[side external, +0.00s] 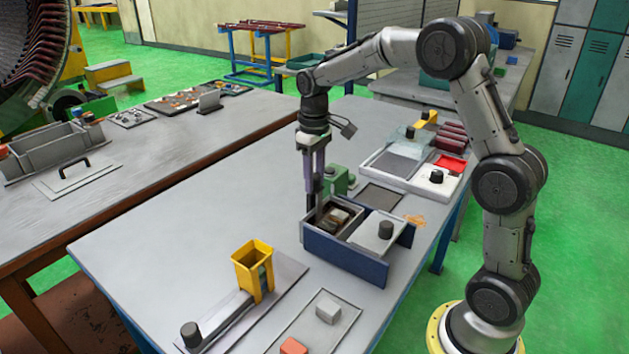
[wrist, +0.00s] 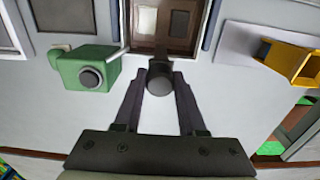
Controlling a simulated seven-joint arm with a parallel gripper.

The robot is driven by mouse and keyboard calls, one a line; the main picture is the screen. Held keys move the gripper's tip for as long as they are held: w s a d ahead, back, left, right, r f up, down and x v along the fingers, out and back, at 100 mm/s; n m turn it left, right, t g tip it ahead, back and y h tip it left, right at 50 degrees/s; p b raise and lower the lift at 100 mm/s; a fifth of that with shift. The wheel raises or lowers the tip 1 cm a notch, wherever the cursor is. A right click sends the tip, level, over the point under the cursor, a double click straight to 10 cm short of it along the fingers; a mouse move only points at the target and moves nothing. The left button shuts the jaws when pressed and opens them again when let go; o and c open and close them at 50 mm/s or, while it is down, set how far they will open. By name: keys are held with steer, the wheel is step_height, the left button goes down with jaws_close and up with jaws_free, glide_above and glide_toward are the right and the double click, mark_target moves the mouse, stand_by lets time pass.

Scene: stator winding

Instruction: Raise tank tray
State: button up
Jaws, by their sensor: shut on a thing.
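The blue tank (side external: 345,260) stands on the grey table in the side view, and its blue side wall (wrist: 212,25) shows in the wrist view. A brown tray (side external: 333,224) with light and dark pieces sits within the tank's open left part; it also shows at the top of the wrist view (wrist: 178,45). My gripper (side external: 312,203) points down at the tank's left end. In the wrist view my gripper (wrist: 159,76) is shut on a dark round knob (wrist: 160,82) at the tray's near end. How far the tray stands above the tank floor is hidden.
A grey plate with a black knob (side external: 385,230) covers the tank's right part. A green block (side external: 337,180) stands behind the tank. A yellow holder (side external: 253,268) stands on a plate at front left. A white tray (side external: 415,170) lies behind right.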

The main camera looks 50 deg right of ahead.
steer(key=shift+r, duration=2)
steer(key=o, duration=0.9)
steer(key=shift+o, duration=0.2)
steer(key=shift+r, duration=2.95)
steer(key=shift+a, duration=0.1)
